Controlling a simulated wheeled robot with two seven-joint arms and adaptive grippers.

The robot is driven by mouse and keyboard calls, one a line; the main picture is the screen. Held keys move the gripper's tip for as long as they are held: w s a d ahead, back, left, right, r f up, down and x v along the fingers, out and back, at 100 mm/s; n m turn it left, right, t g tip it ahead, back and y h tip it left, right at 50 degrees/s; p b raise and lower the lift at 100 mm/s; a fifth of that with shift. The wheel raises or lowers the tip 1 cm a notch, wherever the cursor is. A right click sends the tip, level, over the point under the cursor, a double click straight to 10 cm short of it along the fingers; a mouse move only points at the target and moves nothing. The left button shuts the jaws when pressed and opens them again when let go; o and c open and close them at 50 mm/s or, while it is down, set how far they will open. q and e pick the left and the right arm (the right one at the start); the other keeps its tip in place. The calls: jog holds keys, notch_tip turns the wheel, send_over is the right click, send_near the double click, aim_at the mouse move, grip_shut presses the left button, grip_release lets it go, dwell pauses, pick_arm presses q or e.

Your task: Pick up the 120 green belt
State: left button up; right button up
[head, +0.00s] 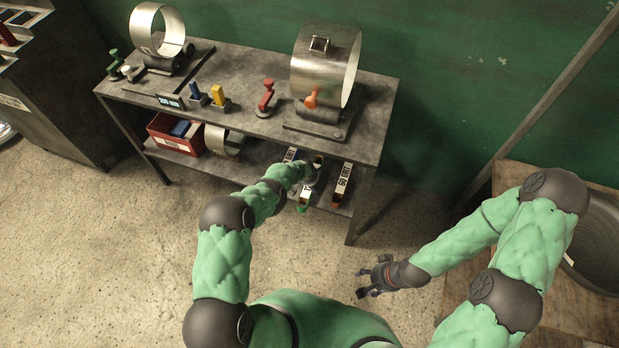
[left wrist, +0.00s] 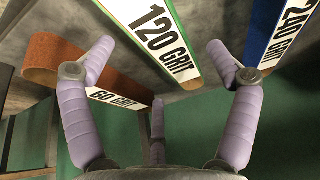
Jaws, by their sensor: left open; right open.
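The 120 green belt shows in the left wrist view (left wrist: 160,38) as a band with a white "120 GRIT" label and green edges. In the head view its green end (head: 303,208) shows on the lower shelf, the rest mostly hidden by my left arm. My left gripper (left wrist: 158,62) is open, with its fingers spread to either side of the 120 belt; I cannot tell whether they touch it. In the head view the left gripper (head: 309,176) reaches in at the shelf. My right gripper (head: 372,278) is open and empty over the floor, away from the bench.
The brown 60 grit belt (left wrist: 70,62) and the blue 240 grit belt (left wrist: 272,40) flank the 120 belt closely. The workbench top (head: 240,75) overhangs the lower shelf, and a bench leg (head: 360,208) stands to the right. A red bin (head: 172,138) sits further left on the shelf.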

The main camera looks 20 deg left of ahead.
pick_arm(q)
jog(key=v, duration=0.6)
dwell(0.3)
jog(key=shift+s+r, duration=0.1)
